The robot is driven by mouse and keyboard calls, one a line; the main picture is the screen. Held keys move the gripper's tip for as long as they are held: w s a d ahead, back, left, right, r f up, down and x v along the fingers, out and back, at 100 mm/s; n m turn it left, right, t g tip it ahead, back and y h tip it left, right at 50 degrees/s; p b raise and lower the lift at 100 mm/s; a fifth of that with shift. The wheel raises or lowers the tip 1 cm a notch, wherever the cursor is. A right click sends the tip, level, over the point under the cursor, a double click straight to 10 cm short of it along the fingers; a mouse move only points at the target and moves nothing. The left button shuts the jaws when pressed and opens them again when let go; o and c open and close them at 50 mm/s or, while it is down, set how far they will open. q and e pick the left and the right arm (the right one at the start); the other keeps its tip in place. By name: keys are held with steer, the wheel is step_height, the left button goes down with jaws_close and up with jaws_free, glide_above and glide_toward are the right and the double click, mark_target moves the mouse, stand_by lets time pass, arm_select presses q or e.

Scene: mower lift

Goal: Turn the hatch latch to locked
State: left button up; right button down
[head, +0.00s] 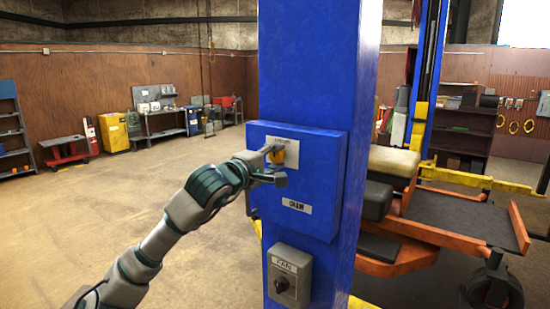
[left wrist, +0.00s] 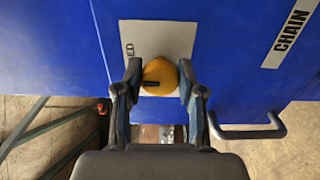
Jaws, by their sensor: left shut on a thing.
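The hatch latch is a round yellow-orange knob (head: 277,157) on a pale plate (head: 292,146) on the blue hatch (head: 325,185). My left gripper (head: 272,163) reaches it from the left. In the left wrist view, the fingers of my left gripper (left wrist: 160,88) are shut on the sides of the knob (left wrist: 158,72). A black mark lies across the knob. Letters ending in "ED" show at the left of the plate (left wrist: 180,35); the rest of the lettering is hidden or too small. My right gripper is not in view.
The hatch is on a blue lift post (head: 310,60). A grey switch box (head: 288,262) marked "FAN" is below it. A grey handle (left wrist: 250,130) and a "CHAIN" label (left wrist: 290,35) show in the wrist view. An orange mower (head: 430,228) stands right; open floor lies left.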

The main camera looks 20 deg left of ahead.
arm_select(q)
steer(key=shift+w+f, duration=0.1)
steer(key=shift+f, duration=0.25)
steer(key=o, duration=1.1)
steer(key=shift+r, duration=0.1)
steer(key=shift+s+a+r, duration=0.1)
steer(key=shift+s+a, duration=0.1)
steer(key=shift+s, duration=0.2)
steer(key=v, duration=1)
steer(key=shift+s+a, duration=0.25)
steer(key=shift+s, duration=0.1)
steer(key=shift+d, duration=0.1)
